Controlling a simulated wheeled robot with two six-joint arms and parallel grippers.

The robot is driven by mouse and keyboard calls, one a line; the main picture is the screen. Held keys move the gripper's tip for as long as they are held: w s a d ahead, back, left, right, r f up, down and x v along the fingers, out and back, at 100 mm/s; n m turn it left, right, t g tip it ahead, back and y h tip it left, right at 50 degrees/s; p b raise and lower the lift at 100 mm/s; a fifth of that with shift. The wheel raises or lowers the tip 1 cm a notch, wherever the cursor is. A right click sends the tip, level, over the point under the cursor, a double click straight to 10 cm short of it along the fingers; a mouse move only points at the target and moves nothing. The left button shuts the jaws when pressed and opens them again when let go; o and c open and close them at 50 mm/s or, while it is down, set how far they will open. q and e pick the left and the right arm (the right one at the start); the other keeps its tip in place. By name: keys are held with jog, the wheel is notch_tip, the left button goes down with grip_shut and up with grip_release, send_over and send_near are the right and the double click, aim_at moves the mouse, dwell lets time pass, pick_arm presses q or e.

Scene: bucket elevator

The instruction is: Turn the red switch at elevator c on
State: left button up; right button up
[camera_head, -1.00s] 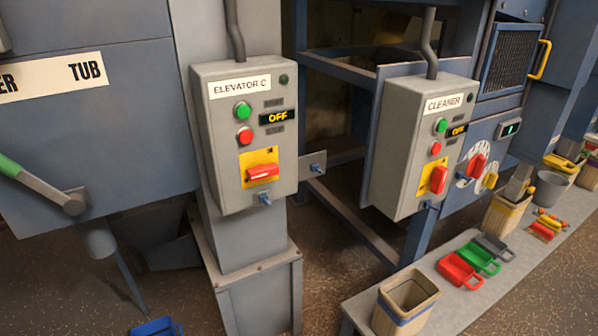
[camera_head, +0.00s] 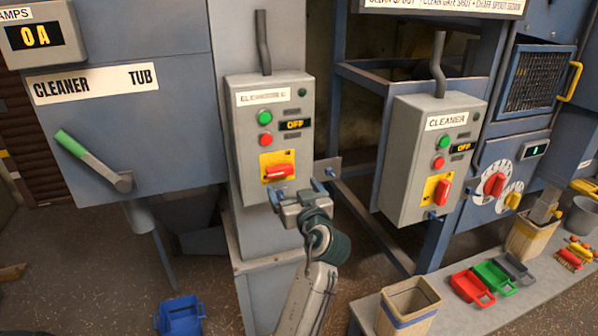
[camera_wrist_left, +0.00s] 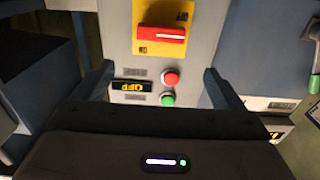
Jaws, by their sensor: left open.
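The grey elevator c box (camera_head: 242,150) stands left of centre in the head view, its display reading OFF. Its red switch (camera_head: 279,172) lies roughly horizontal on a yellow plate (camera_head: 267,160). The red switch also shows in the left wrist view (camera_wrist_left: 161,36), upside down and near the top. My left gripper (camera_head: 299,190) is open and empty, just below and right of the switch in the head view. In the left wrist view its fingers (camera_wrist_left: 158,80) stand apart, with the switch beyond them. I see no contact with the switch. My right gripper is not in view.
The box has a green button (camera_head: 265,118) and a red button (camera_head: 265,140). A bench (camera_head: 455,312) holds scoops and containers.

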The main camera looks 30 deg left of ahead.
aim_at(281, 170)
pick_arm(q)
jog(key=p+x, duration=0.3)
jog(key=x, duration=0.6)
jog(key=shift+w+a+p, duration=0.25)
jog(key=shift+p, duration=0.1)
jog(key=shift+w+a+f, duration=0.15)
jog(key=shift+w+a, duration=0.2)
jog(key=shift+a, duration=0.05)
jog(key=c, duration=1)
